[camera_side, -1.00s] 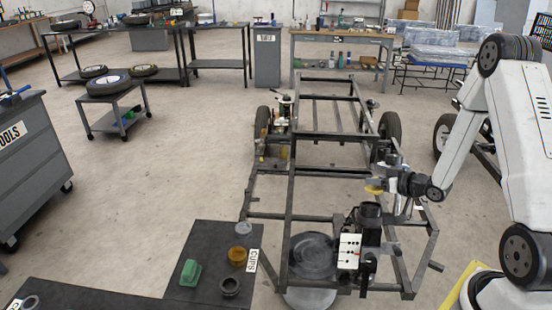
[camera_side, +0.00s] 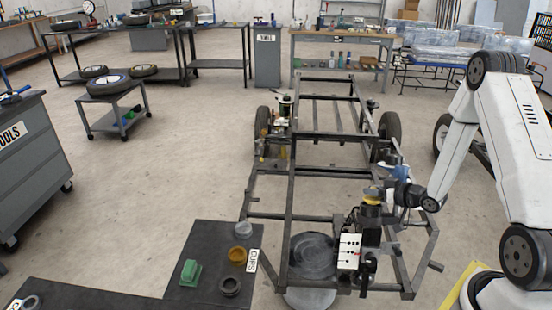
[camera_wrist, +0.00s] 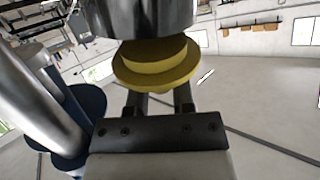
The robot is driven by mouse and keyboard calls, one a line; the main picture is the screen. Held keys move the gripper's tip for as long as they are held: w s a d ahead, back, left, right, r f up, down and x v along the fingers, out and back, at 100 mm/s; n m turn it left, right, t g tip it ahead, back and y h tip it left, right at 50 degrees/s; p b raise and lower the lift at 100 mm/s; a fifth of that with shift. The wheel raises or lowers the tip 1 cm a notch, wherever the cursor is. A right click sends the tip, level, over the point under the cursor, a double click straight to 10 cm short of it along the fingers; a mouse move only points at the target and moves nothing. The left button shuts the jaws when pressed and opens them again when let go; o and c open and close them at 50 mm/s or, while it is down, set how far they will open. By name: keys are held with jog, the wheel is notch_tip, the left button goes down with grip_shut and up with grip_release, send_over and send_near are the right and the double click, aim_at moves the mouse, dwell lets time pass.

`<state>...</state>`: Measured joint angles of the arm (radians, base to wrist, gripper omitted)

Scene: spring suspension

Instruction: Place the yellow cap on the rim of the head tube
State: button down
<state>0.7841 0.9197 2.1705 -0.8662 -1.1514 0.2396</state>
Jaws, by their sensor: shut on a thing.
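My gripper (camera_side: 384,195) is shut on the yellow cap (camera_side: 371,200). In the side view the cap is at the top of the dark upright head tube (camera_side: 370,213), near the front of the frame. In the wrist view the flanged yellow cap (camera_wrist: 157,64) sits at the ends of my two fingers (camera_wrist: 160,92). A grey metal cylinder (camera_wrist: 140,16), which looks like the head tube, is right against the cap there. I cannot tell whether the cap rests fully on the rim. The tube's mouth is hidden.
A steel frame (camera_side: 292,200) surrounds the tube. A white panel with dots (camera_side: 349,252) is just below the tube. A dark mat (camera_side: 212,240) at the left holds an amber cup (camera_side: 239,255), a black ring (camera_side: 229,286) and a green block (camera_side: 190,272).

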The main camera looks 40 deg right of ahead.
jog(key=shift+f, duration=0.5)
jog(key=shift+c, duration=2.4)
grip_release()
jog(key=shift+r, duration=0.15)
jog(key=shift+r, duration=0.4)
jog(key=shift+s+r, duration=0.2)
jog(key=shift+s, duration=0.1)
jog(key=v, duration=1.1)
